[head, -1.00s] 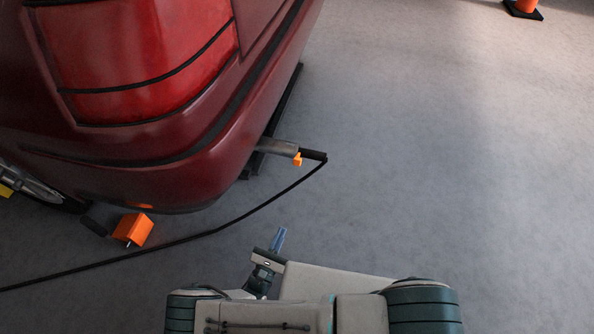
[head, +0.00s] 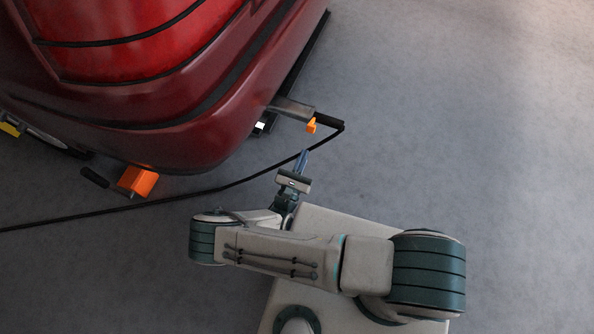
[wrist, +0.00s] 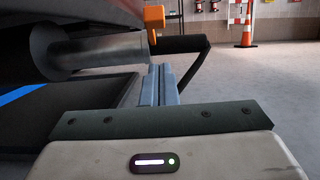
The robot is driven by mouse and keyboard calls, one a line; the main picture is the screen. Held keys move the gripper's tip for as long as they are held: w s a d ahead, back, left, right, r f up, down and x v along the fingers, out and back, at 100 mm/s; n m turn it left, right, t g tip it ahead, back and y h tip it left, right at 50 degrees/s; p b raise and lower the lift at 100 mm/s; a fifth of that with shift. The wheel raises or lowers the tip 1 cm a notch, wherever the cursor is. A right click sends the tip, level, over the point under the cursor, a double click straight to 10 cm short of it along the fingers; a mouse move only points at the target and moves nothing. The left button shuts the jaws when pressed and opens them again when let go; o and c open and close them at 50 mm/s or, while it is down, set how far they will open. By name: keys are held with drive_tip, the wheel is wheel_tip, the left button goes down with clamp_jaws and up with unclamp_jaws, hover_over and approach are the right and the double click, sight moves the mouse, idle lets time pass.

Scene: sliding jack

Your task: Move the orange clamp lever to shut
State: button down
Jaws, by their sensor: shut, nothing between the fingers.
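The orange clamp lever (head: 311,125) stands out from a grey metal tube (head: 290,107) that sticks out from under the red car's rear corner. The lever shows in the wrist view (wrist: 154,20) at the tube's end, pointing up, beside a black hose end (wrist: 184,43). My gripper (head: 303,158) is shut and empty, a short way in front of the lever and apart from it. In the wrist view its fingers (wrist: 160,78) point forward, below the lever and tube.
The red car (head: 130,100) overhangs the tube on the left. A black hose (head: 250,178) runs from the tube's end across the floor to the left. The floor (head: 480,140) at right is clear.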

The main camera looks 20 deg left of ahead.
sight(313, 125)
drive_tip(key=shift+w+d+r+b, duration=0.1)
drive_tip(key=shift+w+r+b, duration=0.25)
drive_tip(key=shift+w+r, duration=1.6)
drive_tip(key=shift+s+r, duration=0.1)
